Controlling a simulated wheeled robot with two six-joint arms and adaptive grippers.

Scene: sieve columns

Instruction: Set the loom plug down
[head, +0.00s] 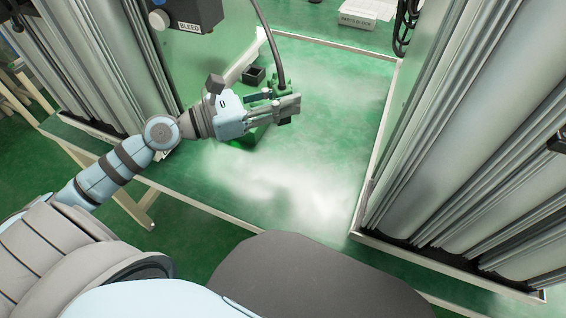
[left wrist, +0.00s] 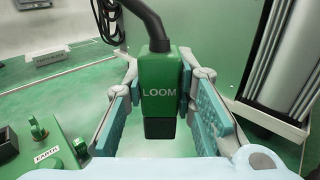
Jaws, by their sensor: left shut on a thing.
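The loom plug (left wrist: 161,90) is a green block marked LOOM with a black lower end and a dark cable rising from its top. My left gripper (left wrist: 160,88) is shut on it, one finger on each side, and holds it upright in the left wrist view. In the head view my left gripper (head: 288,108) reaches in over the green bench top (head: 330,150). There its fingers hide most of the plug, and the cable (head: 268,38) runs up from it. Whether the plug's lower end touches the bench cannot be told. My right gripper is not in view.
A green fixture marked EARTH (left wrist: 62,155) with green posts stands close on the left. A small black box (head: 253,76) is behind the gripper. A labelled white box (head: 366,12) is at the far edge. Tall metal columns (head: 440,130) border the right. The bench right and front is clear.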

